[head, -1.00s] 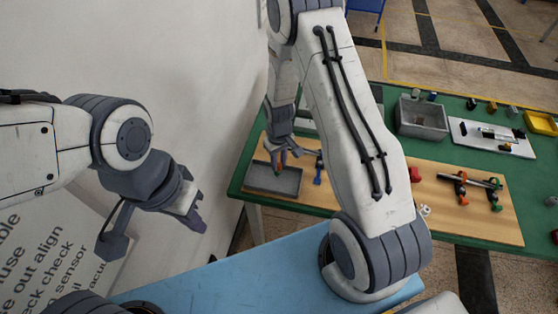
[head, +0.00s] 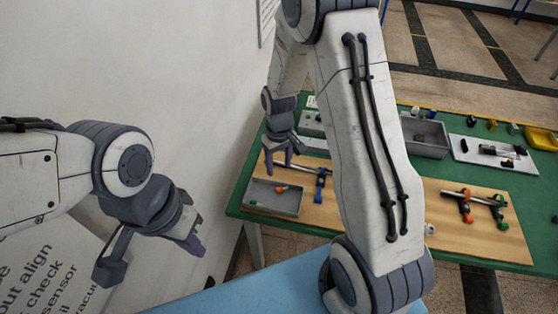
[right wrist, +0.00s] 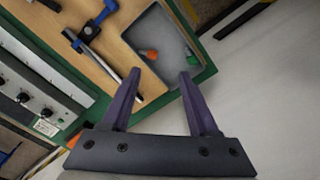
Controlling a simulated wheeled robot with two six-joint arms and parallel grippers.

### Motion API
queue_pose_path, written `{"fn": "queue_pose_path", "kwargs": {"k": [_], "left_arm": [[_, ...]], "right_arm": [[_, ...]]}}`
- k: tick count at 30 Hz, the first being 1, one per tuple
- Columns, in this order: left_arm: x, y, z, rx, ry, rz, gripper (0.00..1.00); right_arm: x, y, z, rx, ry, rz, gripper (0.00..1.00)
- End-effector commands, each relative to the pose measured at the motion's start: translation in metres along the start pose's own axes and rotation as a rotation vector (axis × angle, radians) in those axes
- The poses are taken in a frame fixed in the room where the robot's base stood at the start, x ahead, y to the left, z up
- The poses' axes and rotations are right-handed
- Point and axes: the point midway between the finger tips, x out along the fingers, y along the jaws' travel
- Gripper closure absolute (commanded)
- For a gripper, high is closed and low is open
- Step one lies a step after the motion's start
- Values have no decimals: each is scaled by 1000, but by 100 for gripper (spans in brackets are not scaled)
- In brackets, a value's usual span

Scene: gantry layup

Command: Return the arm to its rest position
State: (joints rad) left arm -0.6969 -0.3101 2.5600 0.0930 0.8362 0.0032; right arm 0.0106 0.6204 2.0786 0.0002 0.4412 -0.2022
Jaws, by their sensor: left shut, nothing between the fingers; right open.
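My right gripper (head: 279,158) hangs above the grey tray on the table's left end. In the right wrist view its two purple fingers (right wrist: 160,88) are spread with nothing between them. The grey tray (head: 297,209) lies below, holding a small orange piece (head: 281,190) and a small green piece (head: 253,202); both also show in the right wrist view. My left gripper (head: 197,248) is at the lower left, off the table near the wall, with its fingers together and empty.
A blue clamp on a bar (head: 320,185) lies by the tray on the wooden board (head: 440,225). Orange and green clamps (head: 480,205) lie at the right. A grey bin (head: 430,138) and white tray (head: 495,155) stand behind. The white wall (head: 150,60) is close on the left.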

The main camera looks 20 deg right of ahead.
Motion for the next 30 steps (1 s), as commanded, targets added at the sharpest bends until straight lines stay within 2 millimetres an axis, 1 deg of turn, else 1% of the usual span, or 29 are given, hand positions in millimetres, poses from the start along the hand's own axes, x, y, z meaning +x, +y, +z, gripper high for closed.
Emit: {"fn": "queue_pose_path", "kwargs": {"k": [3,7,20,22,23,26,29,30], "left_arm": [[5,0,0,0,0,0,100],[6,0,0,1,0,0,100],[6,0,0,1,0,0,100],[6,0,0,1,0,0,100],[7,0,0,1,0,0,100],[10,-1,0,1,0,0,100],[16,-1,1,1,0,0,100],[18,-1,1,1,0,0,100]], "right_arm": [[-16,0,-1,0,3,1,40],[-26,0,0,0,0,0,40],[-28,0,0,0,-2,0,40],[-30,-3,1,-5,0,0,40],[-33,-6,2,-11,2,-1,40],[-49,-32,9,-50,11,-4,40],[-75,-75,30,-122,24,-12,40],[-86,-94,44,-156,29,-17,40]]}}
